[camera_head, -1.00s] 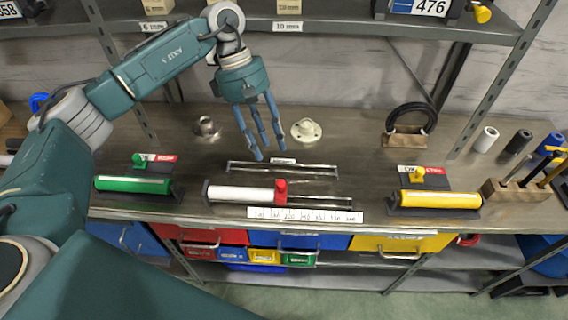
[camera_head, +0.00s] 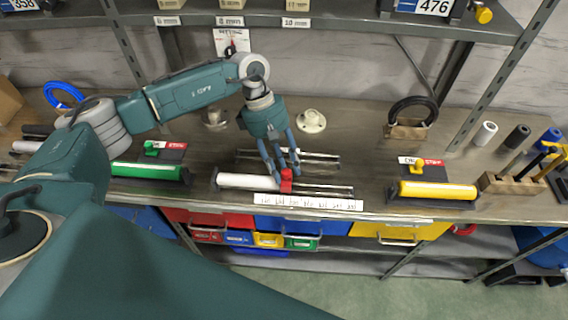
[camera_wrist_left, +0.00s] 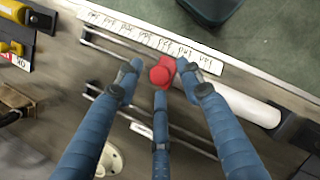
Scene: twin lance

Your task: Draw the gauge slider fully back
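The gauge slider is a red block with a knob (camera_head: 286,184) on two thin metal rails, at the right end of a white cylinder (camera_head: 240,181). A white scale strip (camera_head: 308,202) lies along the bench's front edge. My left gripper (camera_head: 284,174) is down at the slider with its fingers around it. In the left wrist view, the red knob (camera_wrist_left: 160,73) sits between the three spread blue fingertips (camera_wrist_left: 159,82). Small gaps seem to show, and I cannot tell whether any finger touches it. The white cylinder lies to the right there (camera_wrist_left: 238,103). My right gripper is not in view.
A green cylinder unit (camera_head: 150,171) stands left and a yellow one (camera_head: 438,190) right. A second pair of rails (camera_head: 310,158) lies behind the slider. Behind are a flanged white part (camera_head: 311,121) and a black ring on a stand (camera_head: 412,112). A shelf overhangs the back.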

